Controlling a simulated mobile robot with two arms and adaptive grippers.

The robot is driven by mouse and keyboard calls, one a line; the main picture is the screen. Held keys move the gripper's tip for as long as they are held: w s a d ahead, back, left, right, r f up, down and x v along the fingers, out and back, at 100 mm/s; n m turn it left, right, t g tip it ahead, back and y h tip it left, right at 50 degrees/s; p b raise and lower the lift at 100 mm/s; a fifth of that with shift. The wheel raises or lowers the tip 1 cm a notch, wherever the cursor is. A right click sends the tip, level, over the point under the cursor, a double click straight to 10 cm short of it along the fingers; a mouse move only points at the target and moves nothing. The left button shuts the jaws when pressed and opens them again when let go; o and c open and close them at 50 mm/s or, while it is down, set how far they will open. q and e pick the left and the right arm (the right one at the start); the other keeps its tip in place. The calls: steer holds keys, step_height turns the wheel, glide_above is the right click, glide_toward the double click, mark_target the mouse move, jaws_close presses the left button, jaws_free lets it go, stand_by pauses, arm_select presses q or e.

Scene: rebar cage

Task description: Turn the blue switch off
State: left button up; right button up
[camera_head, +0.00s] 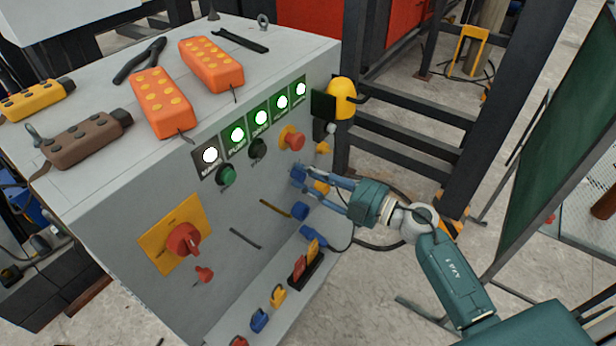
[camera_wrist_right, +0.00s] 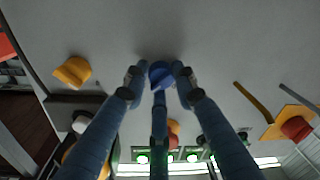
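The blue switch (camera_head: 298,174) is a small knob on the front of the grey control cabinet (camera_head: 110,235), below the red emergency button (camera_head: 294,140). My right gripper (camera_head: 307,188) reaches it from the right. In the right wrist view the blue switch (camera_wrist_right: 160,74) sits between the fingertips of my right gripper (camera_wrist_right: 159,77), one finger against each side and a third finger in line with it. The fingers appear closed on the knob. They partly hide it, so its exact turn is hard to read. My left gripper is not in view.
A red rotary switch on a yellow plate (camera_head: 183,240) is at left. Coloured plugs (camera_head: 278,297) fill the lower ledge. Dark steel beams (camera_head: 410,133) stand at the right.

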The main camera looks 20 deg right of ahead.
steer(key=shift+f+n, duration=0.15)
steer(key=shift+n, duration=0.25)
jaws_close()
steer(key=shift+n, duration=0.3)
steer(key=shift+n+p, duration=0.35)
steer(key=shift+n, duration=0.65)
steer(key=n, duration=0.4)
steer(key=n+h+b, duration=0.1)
steer(key=n, duration=0.4)
steer(key=n+b, duration=0.1)
steer(key=n, duration=0.3)
steer(key=shift+r+n+h, duration=0.3)
steer(key=shift+r, duration=0.1)
steer(key=shift+w+d+r, duration=0.1)
steer(key=shift+r, duration=0.05)
